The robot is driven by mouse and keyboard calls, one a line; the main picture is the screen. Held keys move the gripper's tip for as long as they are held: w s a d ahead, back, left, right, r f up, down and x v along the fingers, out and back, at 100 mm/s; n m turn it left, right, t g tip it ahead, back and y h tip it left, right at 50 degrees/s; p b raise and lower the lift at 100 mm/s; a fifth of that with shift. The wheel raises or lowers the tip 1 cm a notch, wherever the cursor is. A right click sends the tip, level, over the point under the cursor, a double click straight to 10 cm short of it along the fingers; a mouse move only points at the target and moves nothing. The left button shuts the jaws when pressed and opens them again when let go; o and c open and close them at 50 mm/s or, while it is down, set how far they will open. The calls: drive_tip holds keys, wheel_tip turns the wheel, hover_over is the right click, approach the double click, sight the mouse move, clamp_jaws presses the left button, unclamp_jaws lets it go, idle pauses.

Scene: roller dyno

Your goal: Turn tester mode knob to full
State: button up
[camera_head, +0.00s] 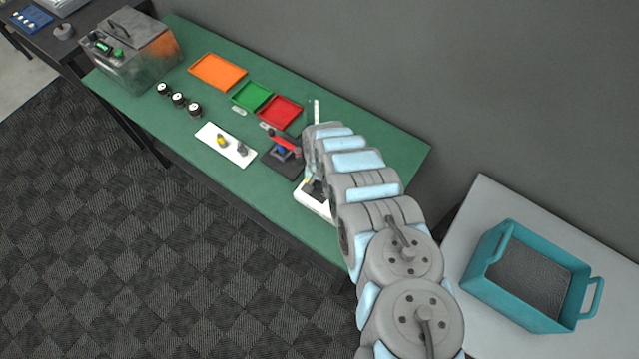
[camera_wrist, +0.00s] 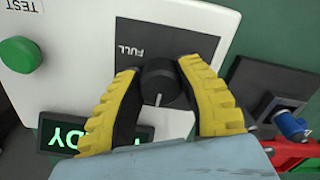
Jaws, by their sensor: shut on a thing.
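The tester's white panel (camera_wrist: 75,70) fills much of the wrist view; the tester (camera_head: 312,203) is mostly hidden behind my arm in the head view. Its black mode knob (camera_wrist: 160,88) sits on a dark plate with an upside-down FULL label (camera_wrist: 132,52) above and left of the knob. The knob's white pointer line points down in the picture, away from FULL. My gripper (camera_wrist: 158,72) has its yellow-ridged fingers on either side of the knob and is shut on it. The lower part of the plate is hidden by my gripper.
A green button (camera_wrist: 20,54) under a TEST label and a partly covered green-lit display (camera_wrist: 65,138) are left of the knob. A red-handled fixture (camera_head: 284,146) stands close beside the tester. Orange (camera_head: 217,71), green and red trays lie farther along the green table.

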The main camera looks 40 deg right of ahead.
drive_tip(key=m, duration=0.3)
drive_tip(key=shift+w+a+p, duration=0.1)
drive_tip(key=shift+p, duration=0.25)
clamp_jaws()
drive_tip(key=m, duration=0.2)
drive_tip(key=shift+f+m+b, duration=0.15)
drive_tip(key=shift+m+b, duration=0.15)
drive_tip(key=m+b, duration=0.1)
drive_tip(key=m, duration=0.1)
drive_tip(key=shift+w+f+m+b, duration=0.1)
drive_tip(key=shift+m+b, duration=0.2)
drive_tip(key=shift+b, duration=0.05)
drive_tip(key=m+b, duration=0.2)
drive_tip(key=m, duration=0.1)
drive_tip(key=shift+m+b, duration=0.35)
drive_tip(key=shift+m, duration=0.05)
drive_tip(key=m+b, duration=0.4)
drive_tip(key=m, duration=0.2)
drive_tip(key=m+b, duration=0.2)
drive_tip(key=m, duration=0.3)
drive_tip(key=shift+m+b, duration=0.3)
